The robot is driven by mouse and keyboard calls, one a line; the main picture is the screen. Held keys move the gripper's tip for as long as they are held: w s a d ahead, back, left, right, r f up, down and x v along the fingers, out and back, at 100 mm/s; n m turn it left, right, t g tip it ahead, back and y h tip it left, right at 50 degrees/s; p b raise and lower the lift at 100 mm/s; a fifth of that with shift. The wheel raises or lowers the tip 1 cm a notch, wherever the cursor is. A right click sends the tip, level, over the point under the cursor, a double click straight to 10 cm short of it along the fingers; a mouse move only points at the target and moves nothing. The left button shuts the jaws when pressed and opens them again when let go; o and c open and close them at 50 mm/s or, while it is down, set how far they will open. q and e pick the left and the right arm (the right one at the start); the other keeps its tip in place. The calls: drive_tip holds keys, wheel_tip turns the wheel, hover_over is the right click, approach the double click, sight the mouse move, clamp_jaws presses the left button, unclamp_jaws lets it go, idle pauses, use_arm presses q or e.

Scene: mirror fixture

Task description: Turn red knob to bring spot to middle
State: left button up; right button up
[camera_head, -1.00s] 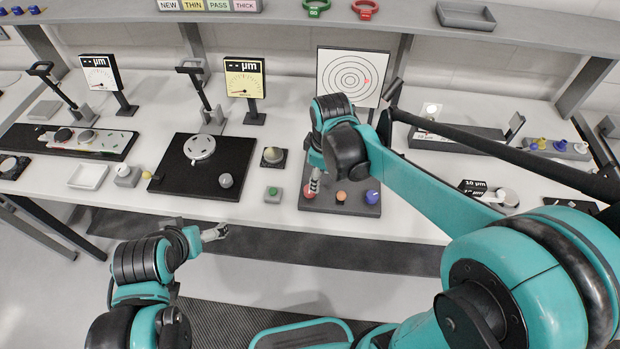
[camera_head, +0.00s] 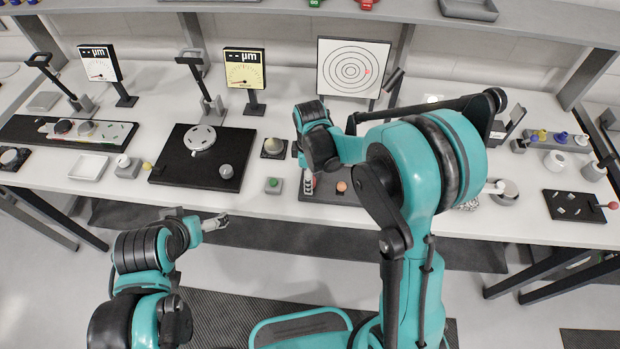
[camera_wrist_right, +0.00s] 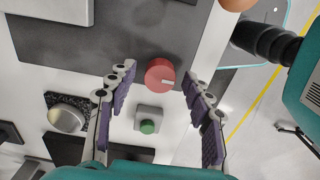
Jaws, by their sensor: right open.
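The red knob (camera_wrist_right: 160,73), with a white mark on its face, shows between the spread fingers of my right gripper (camera_wrist_right: 160,80) in the right wrist view. The fingers are open and do not appear to grip it. In the head view the right gripper (camera_head: 308,184) points down at the dark fixture plate (camera_head: 325,210) and mostly hides the knob. The white target board (camera_head: 354,67) with black rings stands behind. Its red spot (camera_head: 367,71) lies right of the middle, among the rings. My left gripper (camera_head: 216,222) hangs before the table, empty; its jaw opening is unclear.
An orange knob (camera_head: 342,187) sits right of the red one. A green button (camera_head: 273,185) and a dark-based round knob (camera_head: 273,147) stand to the left. My right arm covers the fixture's right part. The white table (camera_head: 250,205) has bare room at its front edge.

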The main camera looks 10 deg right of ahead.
drive_tip(key=c, duration=1.2)
drive_tip(key=shift+o, duration=0.2)
drive_tip(key=shift+m, duration=0.3)
drive_tip(key=m+b, duration=0.1)
drive_tip(key=m, duration=0.2)
drive_tip(key=shift+m, duration=0.3)
drive_tip(key=m, duration=0.5)
drive_tip(key=shift+b, duration=0.4)
drive_tip(key=m, duration=0.5)
drive_tip(key=shift+m+b, duration=0.3)
drive_tip(key=shift+m, duration=0.1)
drive_tip(key=m, duration=0.4)
drive_tip(key=shift+m, duration=0.3)
